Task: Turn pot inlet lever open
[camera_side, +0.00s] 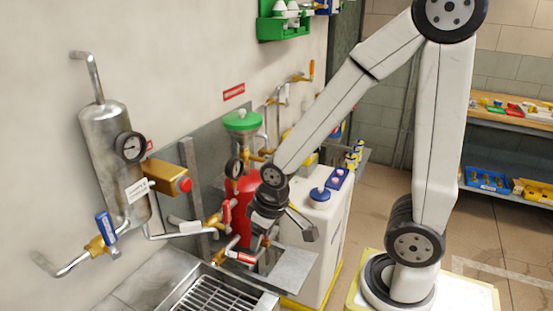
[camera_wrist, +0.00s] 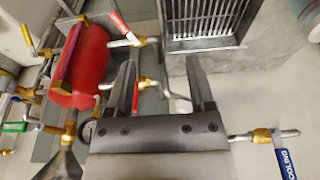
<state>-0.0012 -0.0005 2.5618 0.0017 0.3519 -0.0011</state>
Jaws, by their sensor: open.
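A red pot (camera_side: 240,208) stands by the wall under a green funnel (camera_side: 242,121), partly hidden by my arm. It lies upper left in the wrist view (camera_wrist: 85,65). A red-handled lever (camera_side: 240,257) sits on brass fittings below the pot. A red lever also shows at the top of the wrist view (camera_wrist: 120,22). I cannot tell which lever is the pot inlet. My gripper (camera_side: 285,232) is in front of the pot's lower right. In the wrist view its jaws (camera_wrist: 162,80) are apart, with a brass fitting (camera_wrist: 145,84) showing between them, at unclear depth.
A metal tank (camera_side: 110,150) with a gauge and a blue lever (camera_side: 107,228) is on the left wall. A grated sink (camera_side: 215,297) is at the front. A white cabinet (camera_side: 318,240) stands right of the gripper. Open floor lies further right.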

